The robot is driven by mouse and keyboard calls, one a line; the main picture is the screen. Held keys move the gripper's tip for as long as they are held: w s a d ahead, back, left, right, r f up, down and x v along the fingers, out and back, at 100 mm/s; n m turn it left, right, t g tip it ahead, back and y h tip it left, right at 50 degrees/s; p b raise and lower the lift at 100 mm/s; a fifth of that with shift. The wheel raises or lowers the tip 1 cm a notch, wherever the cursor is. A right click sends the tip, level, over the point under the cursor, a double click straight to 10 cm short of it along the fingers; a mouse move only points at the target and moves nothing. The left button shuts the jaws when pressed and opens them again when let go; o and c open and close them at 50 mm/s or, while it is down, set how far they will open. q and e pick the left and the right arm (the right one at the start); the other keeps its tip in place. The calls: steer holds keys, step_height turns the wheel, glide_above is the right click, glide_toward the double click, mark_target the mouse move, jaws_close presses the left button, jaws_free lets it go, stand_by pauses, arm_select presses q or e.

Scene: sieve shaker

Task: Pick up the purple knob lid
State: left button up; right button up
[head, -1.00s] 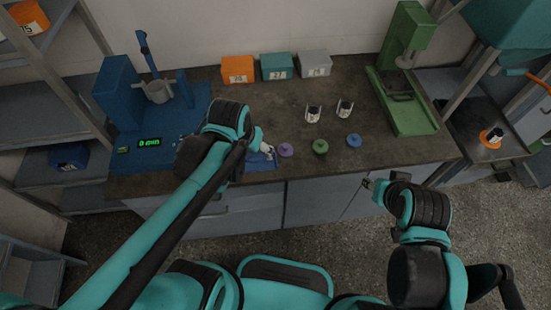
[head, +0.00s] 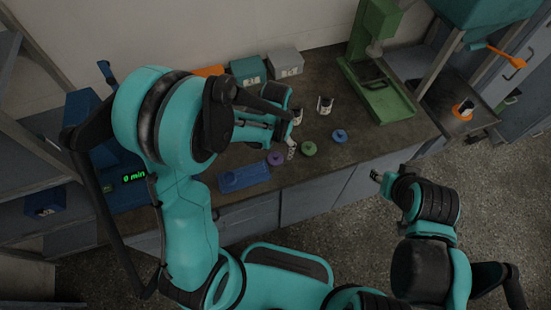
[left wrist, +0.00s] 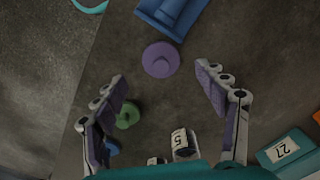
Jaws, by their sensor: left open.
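The purple knob lid (head: 275,159) lies flat on the dark bench near its front edge, between a blue tray and a green lid. In the left wrist view the purple lid (left wrist: 160,60) shows from above with its round knob. My left gripper (head: 293,135) is open and empty, just beyond and right of the lid in the head view. In the left wrist view its fingers (left wrist: 160,73) are spread wide, with the lid between and slightly ahead of their tips. My right gripper (head: 377,176) is off the bench's front edge; its jaws are too small to read.
A green lid (head: 309,149) and a blue lid (head: 339,136) lie to the right. The blue tray (head: 245,178) is close on the left. Two small labelled cups (head: 325,105) stand behind. A green press (head: 380,90) stands at the back right.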

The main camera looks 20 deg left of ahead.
mark_target(275, 155)
arm_select(q)
step_height(275, 155, down, 4)
steer(key=shift+a+f+b, duration=0.1)
steer(key=shift+f+b, duration=0.1)
steer(key=shift+b, duration=0.65)
steer(key=shift+r, duration=0.1)
steer(key=shift+c, duration=0.3)
steer(key=c, duration=0.9)
